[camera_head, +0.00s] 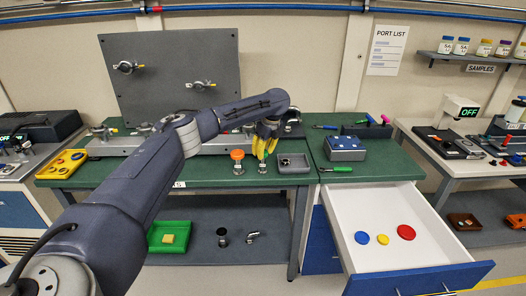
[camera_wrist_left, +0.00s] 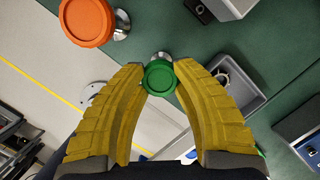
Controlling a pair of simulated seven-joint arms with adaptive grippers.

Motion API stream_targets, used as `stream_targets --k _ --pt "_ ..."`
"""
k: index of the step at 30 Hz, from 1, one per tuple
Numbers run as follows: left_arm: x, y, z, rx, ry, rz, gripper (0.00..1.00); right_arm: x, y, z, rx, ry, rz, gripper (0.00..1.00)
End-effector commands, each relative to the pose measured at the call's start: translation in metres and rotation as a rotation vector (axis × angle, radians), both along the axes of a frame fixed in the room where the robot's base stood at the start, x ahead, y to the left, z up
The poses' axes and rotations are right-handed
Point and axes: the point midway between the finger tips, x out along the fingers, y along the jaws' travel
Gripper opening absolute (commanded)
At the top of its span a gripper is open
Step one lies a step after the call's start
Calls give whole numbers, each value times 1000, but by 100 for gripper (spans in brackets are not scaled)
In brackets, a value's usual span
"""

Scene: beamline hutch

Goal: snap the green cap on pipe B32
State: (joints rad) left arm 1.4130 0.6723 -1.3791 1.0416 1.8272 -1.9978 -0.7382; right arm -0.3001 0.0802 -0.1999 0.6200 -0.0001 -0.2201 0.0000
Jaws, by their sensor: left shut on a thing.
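My left gripper (camera_head: 262,153) has yellow fingers that point down over the green bench top. In the left wrist view its fingertips close on both sides of a round green cap (camera_wrist_left: 159,78). A metal pipe stub (camera_head: 263,169) stands on the bench right below the fingers, and a bit of metal shows just past the cap in the wrist view (camera_wrist_left: 160,57). I cannot tell whether the cap rests on the stub or is held above it. No B32 label is readable. My right gripper is not in view.
An orange cap (camera_head: 237,155) on a metal stub stands close to the left of my fingers. A grey tray (camera_head: 296,170) with small metal parts lies close to the right. An open white drawer (camera_head: 395,205) with coloured discs juts out at right front.

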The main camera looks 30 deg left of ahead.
Motion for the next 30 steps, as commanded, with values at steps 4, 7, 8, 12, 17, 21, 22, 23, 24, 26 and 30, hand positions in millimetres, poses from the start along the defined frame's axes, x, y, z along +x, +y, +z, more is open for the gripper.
stream_targets --k 4,7,8,12,17,21,22,23,24,26,30 --pt "0 0 0 0 0 0 18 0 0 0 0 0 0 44" --pt "0 0 0 0 0 0 18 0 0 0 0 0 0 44" --pt "0 0 0 0 0 0 32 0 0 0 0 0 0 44" --pt "0 0 0 0 0 0 48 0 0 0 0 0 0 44" --pt "0 0 0 0 0 0 55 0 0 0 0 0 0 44" --pt "0 0 0 0 0 0 55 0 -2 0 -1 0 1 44" --pt "0 0 1 0 -1 0 55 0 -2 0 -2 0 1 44" --pt "0 -1 2 0 -1 -1 55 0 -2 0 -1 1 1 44" --pt "0 -1 4 0 -1 -1 55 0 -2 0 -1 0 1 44" --pt "0 -3 10 -1 -1 -1 55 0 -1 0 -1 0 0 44" --pt "-1 -8 29 -1 -2 -3 55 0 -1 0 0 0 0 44"
